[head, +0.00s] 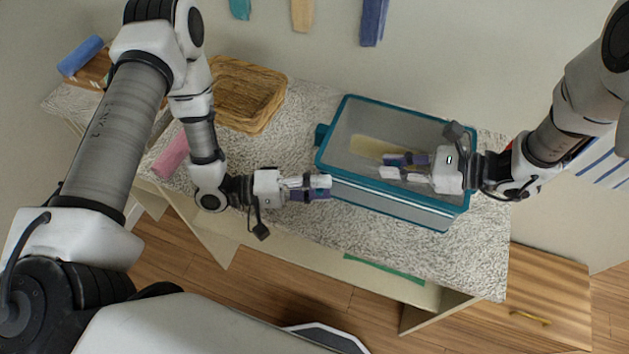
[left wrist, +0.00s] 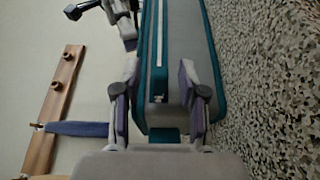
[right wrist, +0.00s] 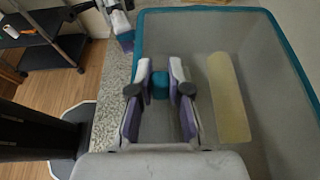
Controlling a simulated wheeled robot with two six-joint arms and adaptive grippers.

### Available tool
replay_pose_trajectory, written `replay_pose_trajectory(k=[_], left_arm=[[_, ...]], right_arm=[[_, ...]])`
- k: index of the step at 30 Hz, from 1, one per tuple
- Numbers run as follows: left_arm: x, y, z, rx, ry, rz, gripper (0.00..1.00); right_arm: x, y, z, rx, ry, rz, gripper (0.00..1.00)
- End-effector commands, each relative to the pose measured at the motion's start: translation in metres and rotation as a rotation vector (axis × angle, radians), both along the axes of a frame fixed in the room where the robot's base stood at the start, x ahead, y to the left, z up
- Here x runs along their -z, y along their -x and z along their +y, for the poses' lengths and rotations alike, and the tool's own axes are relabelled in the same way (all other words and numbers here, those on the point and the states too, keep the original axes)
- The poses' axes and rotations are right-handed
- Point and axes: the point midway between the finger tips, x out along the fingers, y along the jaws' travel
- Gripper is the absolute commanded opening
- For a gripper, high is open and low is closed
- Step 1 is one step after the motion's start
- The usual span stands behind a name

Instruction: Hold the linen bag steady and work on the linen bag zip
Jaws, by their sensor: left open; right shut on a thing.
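The linen bag (head: 345,190) is a grey, see-through box shape with teal edges on the speckled shelf top. A pale strip that looks like its zip (left wrist: 161,50) runs along it in the left wrist view. A teal tab (left wrist: 164,134) sticks out at its left end. My left gripper (head: 326,187) is open at that end, and the tab shows between its fingers; I cannot tell whether they touch it. My right gripper (head: 388,166) is over the bag, shut on a small teal piece (right wrist: 160,86) that looks like the zip pull.
A wicker basket (head: 240,92) stands behind my left arm, with a pink rolled towel (head: 170,155) nearby. A blue roll (head: 80,55) lies at the far left. Towels hang on the wall behind. The speckled top (head: 400,253) is clear in front of the bag.

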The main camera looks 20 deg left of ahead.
Motion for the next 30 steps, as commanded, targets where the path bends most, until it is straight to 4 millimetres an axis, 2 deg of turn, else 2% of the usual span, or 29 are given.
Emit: replay_pose_trajectory(k=[5,18,23,30], left_arm=[[0.0,0.004,0.014,-0.006,0.001,0.001,0.42],[0.0,0.038,0.098,-0.008,0.001,-0.004,0.42],[0.0,0.044,0.11,-0.003,0.001,-0.001,0.42],[0.0,0.045,0.112,-0.001,0.0,0.0,0.42]], right_arm=[[0.0,0.0,0.0,0.001,0.0,0.0,0.0],[0.0,0.0,0.0,0.0,0.0,-0.001,0.0],[0.0,0.0,0.0,0.0,0.0,-0.001,0.0],[0.0,0.0,0.0,0.0,0.0,-0.001,0.0]])
